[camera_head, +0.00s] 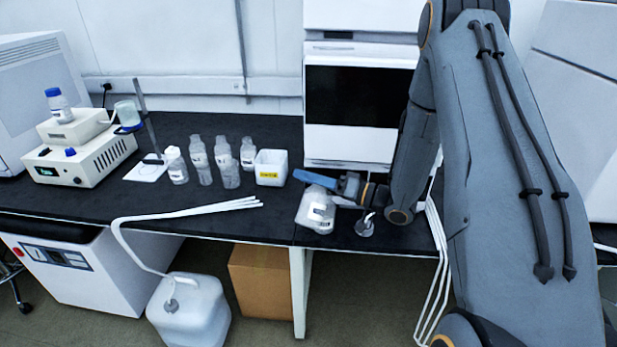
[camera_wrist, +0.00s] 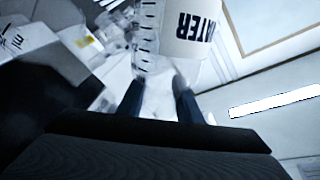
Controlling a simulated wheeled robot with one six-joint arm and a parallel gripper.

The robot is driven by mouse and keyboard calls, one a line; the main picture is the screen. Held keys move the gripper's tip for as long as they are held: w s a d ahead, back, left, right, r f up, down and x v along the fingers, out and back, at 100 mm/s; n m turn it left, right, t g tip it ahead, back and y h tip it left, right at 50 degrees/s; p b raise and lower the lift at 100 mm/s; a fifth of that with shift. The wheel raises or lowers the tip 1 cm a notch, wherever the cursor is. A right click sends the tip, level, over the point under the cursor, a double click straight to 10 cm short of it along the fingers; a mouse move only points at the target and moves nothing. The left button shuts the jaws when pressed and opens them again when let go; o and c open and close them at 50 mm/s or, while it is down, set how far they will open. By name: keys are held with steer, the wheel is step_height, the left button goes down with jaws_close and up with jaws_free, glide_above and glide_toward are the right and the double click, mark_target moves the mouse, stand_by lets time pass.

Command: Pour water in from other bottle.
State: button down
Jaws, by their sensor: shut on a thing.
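A clear bottle (camera_head: 315,212) with a white label is held in my gripper (camera_head: 331,188) at the front of the black bench, right of the white box. The bottle looks tilted in the head view. In the wrist view, my gripper (camera_wrist: 160,100) is shut on this bottle (camera_wrist: 147,35), and its label reads "WATER" upside down. Several clear labelled bottles, one of them here (camera_head: 198,155), stand upright on the bench to the left. I cannot tell whether any liquid is flowing.
A white box (camera_head: 270,168) with a yellow label stands right of the bottles. A small grey object (camera_head: 365,225) sits near the gripper. A stacked white instrument (camera_head: 360,100) stands behind. White tubes (camera_head: 190,212) cross the bench edge above a jug (camera_head: 190,310) on the floor.

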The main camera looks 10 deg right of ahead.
stand_by(0.4)
steer(key=shift+m, duration=0.6)
steer(key=shift+w+d+m+p, duration=0.1)
steer(key=shift+m+p, duration=0.35)
steer(key=shift+m, duration=0.15)
steer(key=shift+w+f+m, duration=0.1)
steer(key=shift+m, duration=0.5)
steer(key=shift+p, duration=0.3)
